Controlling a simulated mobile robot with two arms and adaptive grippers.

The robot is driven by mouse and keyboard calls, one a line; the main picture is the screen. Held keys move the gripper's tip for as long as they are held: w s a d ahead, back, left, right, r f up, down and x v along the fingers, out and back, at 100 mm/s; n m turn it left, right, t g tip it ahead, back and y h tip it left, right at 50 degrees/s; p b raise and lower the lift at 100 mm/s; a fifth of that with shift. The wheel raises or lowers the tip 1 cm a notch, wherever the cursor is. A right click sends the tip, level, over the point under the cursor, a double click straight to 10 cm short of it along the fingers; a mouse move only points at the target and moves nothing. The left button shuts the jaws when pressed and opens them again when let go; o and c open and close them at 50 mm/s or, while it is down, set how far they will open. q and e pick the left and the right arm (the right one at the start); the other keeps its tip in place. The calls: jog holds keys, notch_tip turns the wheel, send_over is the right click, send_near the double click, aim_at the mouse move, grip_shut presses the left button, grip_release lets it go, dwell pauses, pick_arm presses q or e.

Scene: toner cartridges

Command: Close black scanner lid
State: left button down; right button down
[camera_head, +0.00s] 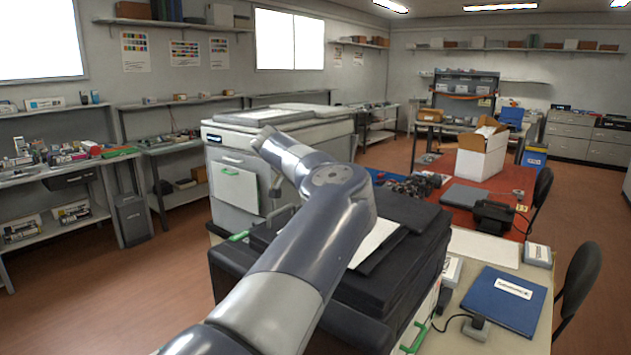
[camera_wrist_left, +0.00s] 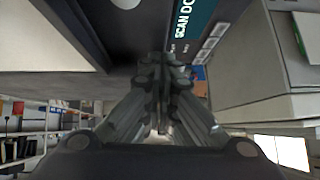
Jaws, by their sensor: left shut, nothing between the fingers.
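The black scanner (camera_head: 395,285) stands in the middle of the head view, largely covered by my left arm. Dark flat parts and a white sheet (camera_head: 377,238) show on its top. I cannot tell which part is the lid or how far open it is. In the left wrist view, my left gripper (camera_wrist_left: 160,75) is shut and empty, with its fingers together. It is close to a dark body with a teal label (camera_wrist_left: 190,25) reading "SCAN DO". I cannot tell whether the fingertips touch it. In the head view the fingertips are hidden or too small to tell.
A large white copier (camera_head: 280,120) stands behind the black scanner. Behind is a red-topped table with a white box (camera_head: 481,155). Open floor lies at left.

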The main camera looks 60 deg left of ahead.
pick_arm(q)
jog(key=shift+f+b, duration=0.3)
jog(key=shift+f, duration=0.65)
jog(key=shift+s+f, duration=0.15)
jog(key=shift+f, duration=0.1)
pick_arm(e)
jog(key=shift+f, duration=0.7)
